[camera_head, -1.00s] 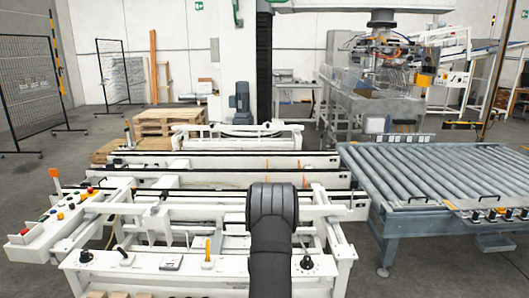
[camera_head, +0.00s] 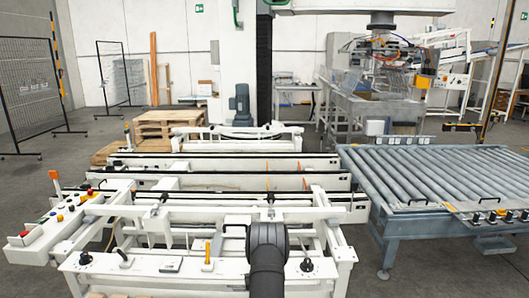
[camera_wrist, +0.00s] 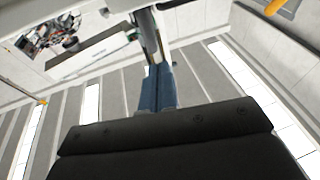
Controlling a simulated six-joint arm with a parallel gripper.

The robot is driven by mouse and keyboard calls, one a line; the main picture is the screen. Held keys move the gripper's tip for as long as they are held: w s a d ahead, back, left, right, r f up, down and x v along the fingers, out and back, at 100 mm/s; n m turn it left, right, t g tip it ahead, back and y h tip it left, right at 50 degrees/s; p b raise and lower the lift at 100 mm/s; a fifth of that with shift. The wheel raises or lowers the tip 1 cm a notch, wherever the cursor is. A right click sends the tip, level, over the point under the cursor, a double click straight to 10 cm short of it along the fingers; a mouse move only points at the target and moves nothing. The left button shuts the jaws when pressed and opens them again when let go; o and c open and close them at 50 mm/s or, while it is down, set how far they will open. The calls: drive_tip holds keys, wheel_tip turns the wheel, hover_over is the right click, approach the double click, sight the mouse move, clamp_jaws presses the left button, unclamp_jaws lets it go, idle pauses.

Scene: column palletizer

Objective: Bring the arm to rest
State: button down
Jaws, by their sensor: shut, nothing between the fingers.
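My gripper (camera_wrist: 159,69) shows in the wrist view as two narrow blue-grey fingers side by side beyond a wide dark body. The fingers are shut, with nothing seen between them. They point up past the wall toward the top of the picture. In the head view my dark arm rises from the bottom edge, right of the middle, in front of the white machine frame (camera_head: 186,262). My gripper cannot be made out in that view.
A roller conveyor (camera_head: 440,175) stands at the right. A control panel (camera_head: 60,225) with coloured buttons is at the left, and wooden pallets (camera_head: 165,122) lie behind. A blue-grey motor (camera_head: 240,103) stands beside the white column. Open floor lies at the far left.

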drive_tip(key=shift+s+f+t, duration=0.4)
drive_tip(key=shift+f+t, duration=0.1)
drive_tip(key=shift+f, duration=0.05)
drive_tip(key=shift+s+f+t, duration=0.15)
drive_tip(key=shift+s+t, duration=0.05)
drive_tip(key=shift+t, duration=0.3)
drive_tip(key=shift+n, duration=0.3)
